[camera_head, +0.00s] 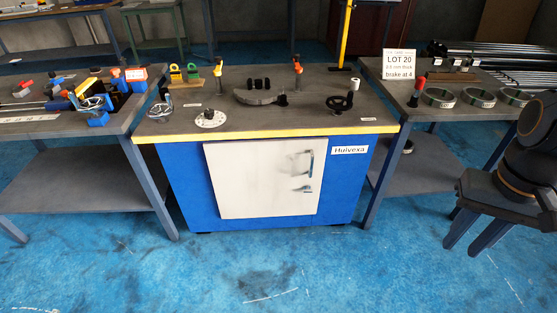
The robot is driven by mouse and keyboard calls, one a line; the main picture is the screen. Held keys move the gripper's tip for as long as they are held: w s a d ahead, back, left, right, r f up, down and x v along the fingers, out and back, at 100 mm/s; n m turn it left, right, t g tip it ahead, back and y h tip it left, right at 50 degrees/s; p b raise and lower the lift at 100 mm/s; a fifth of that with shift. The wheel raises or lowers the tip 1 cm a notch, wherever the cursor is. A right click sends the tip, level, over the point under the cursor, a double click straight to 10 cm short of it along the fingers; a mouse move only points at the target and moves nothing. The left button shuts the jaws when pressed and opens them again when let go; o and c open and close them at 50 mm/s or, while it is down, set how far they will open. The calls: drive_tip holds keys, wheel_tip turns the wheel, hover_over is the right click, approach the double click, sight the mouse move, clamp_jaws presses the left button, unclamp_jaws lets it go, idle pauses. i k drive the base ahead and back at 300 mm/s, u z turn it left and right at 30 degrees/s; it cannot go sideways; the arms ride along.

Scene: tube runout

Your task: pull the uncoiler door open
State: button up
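A pale grey door (255,182) sits in the front of the blue cabinet (345,190) in the middle and looks closed. An upright bar handle (310,164) is near its right edge. A smaller metal fitting (302,189) is just below the handle. A label (350,150) right of the door reads "Hulvexa"; no label reading "uncoiler" is legible. My gripper (459,249) is at the right, well apart from the door, pointing down and left. Its two blue-grey fingers are spread with nothing between them.
The cabinet's worktop (265,122) has a yellow front edge and holds knobs and levers. A left bench (70,126) carries tools and handwheels. A right bench (400,105) holds metal rings and a "LOT 20" sign (398,64). The blue floor (270,265) before the door is clear.

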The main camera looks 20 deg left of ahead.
sight(265, 179)
drive_tip(key=u, duration=1.25)
